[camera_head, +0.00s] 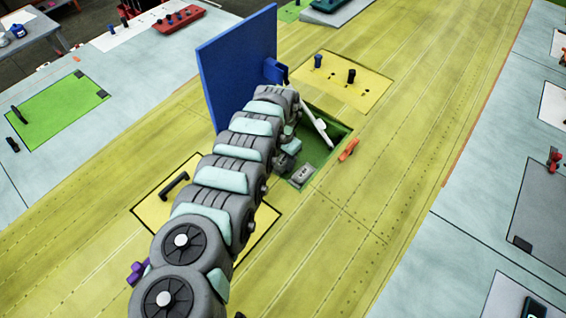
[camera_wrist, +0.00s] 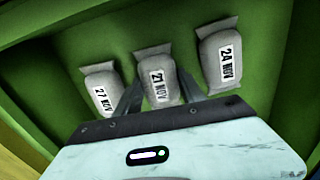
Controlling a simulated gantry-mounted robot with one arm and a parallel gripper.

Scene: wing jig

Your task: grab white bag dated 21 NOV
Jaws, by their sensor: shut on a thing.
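In the wrist view, three pale bags with printed date labels are in a green-walled recess. The white bag dated 21 NOV (camera_wrist: 157,76) is in the middle. My gripper (camera_wrist: 158,92) is shut on it, with one dark finger on each side of the bag. The bag labelled 27 NOV (camera_wrist: 102,88) is to the left, and the bag labelled 24 NOV (camera_wrist: 219,54) is to the right.
A blue upright panel (camera_head: 235,65) stands just left of the opening. A white bar (camera_head: 316,124) leans at the opening's edge. An orange clamp-like piece (camera_head: 349,149) and a small grey box (camera_head: 302,176) lie close by. The yellow surface to the right is clear.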

